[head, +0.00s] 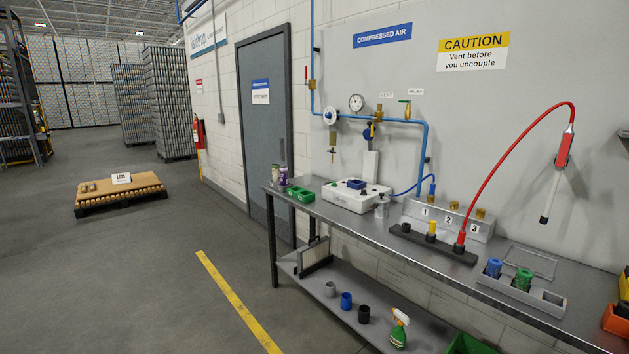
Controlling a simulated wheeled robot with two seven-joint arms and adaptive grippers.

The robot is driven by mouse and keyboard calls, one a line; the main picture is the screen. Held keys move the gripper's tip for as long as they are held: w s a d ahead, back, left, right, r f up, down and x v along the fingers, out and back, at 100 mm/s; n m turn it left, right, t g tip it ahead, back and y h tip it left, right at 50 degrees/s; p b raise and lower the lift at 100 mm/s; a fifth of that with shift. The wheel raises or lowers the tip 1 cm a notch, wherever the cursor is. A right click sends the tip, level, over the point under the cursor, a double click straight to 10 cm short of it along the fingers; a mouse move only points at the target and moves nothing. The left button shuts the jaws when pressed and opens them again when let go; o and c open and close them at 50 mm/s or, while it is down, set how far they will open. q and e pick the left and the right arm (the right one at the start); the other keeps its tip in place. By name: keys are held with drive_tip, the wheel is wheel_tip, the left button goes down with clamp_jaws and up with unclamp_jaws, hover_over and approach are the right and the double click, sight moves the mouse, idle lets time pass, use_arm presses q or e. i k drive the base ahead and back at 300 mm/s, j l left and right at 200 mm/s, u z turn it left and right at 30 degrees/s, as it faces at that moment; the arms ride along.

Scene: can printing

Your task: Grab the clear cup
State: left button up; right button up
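No cup shows plainly as clear. A small pale grey cup (330,289) stands on the bench's lower shelf, left of a blue cup (346,301) and a black cup (364,314). I cannot tell whether the grey one is see-through. A small pale, clear-looking container (381,208) stands on the bench top in front of the white device; its exact form is too small to tell. Neither of my grippers is in view.
The metal bench (340,221) runs along the wall. On it are a white device (350,197), green bins (300,195), a black fitting strip (425,245) with a red hose, and a grey tray (515,292). A spray bottle (399,332) stands below.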

sight(307, 177)
drive_tip(key=i+j+z, duration=0.45)
drive_tip(key=i+j, duration=0.5)
drive_tip(key=i, duration=0.5)
drive_tip(key=i+j+z, duration=0.45)
drive_tip(key=i+j, duration=0.85)
drive_tip(key=j, duration=0.2)
